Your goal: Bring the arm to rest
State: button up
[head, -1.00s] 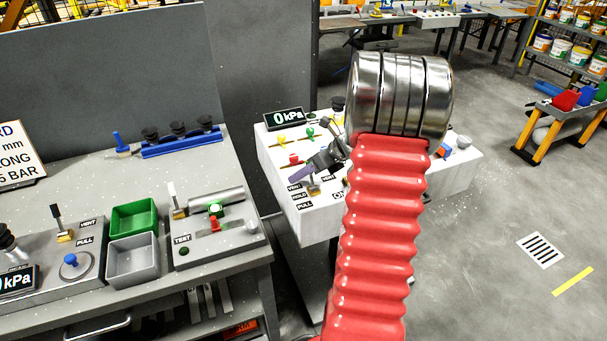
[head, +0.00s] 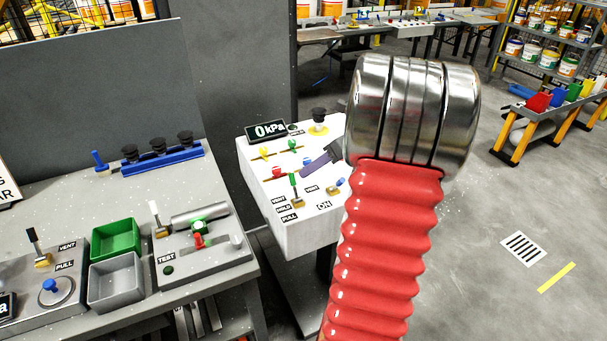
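My arm rises in the head view as a red ribbed sleeve topped by a shiny metal joint. The joint covers most of what lies behind it. A dark purple part of my gripper (head: 318,162) sticks out to the left of the joint, in front of the white control box (head: 262,195). The rest of the gripper is hidden, so its opening and anything in it do not show. I cannot tell whether it touches the box. The box carries small coloured levers, a black suction cup (head: 319,116) and a gauge (head: 266,131) reading 0 kPa.
A grey bench (head: 215,285) at left holds a green bin (head: 115,239), a grey bin (head: 116,281), a test panel (head: 205,255) and a blue rack (head: 160,160) of black cups. Pail shelves (head: 545,50) and a small rack (head: 535,128) stand at back right. Floor at right is clear.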

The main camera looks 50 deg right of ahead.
jog(key=shift+s+d+r, duration=0.2)
jog(key=shift+s+r, duration=0.15)
jog(key=shift+r, duration=0.05)
dwell(0.5)
jog(key=s+a+f+n+g, duration=0.2)
jog(key=s+f+n, duration=0.2)
jog(key=n, duration=0.3)
jog(key=s+a+r+n+h, duration=0.1)
jog(key=s+a+r+n, duration=0.1)
jog(key=a+n, duration=0.7)
jog(key=s+a+r+n+h, duration=0.1)
jog(key=a+r+n, duration=0.3)
jog(key=a+n, duration=0.5)
jog(key=s+a+r+n+h, duration=0.1)
jog(key=s+a+r+n, duration=0.3)
jog(key=a+n, duration=0.6)
jog(key=a, duration=0.9)
jog(key=shift+a+h, duration=0.15)
jog(key=shift+h, duration=0.25)
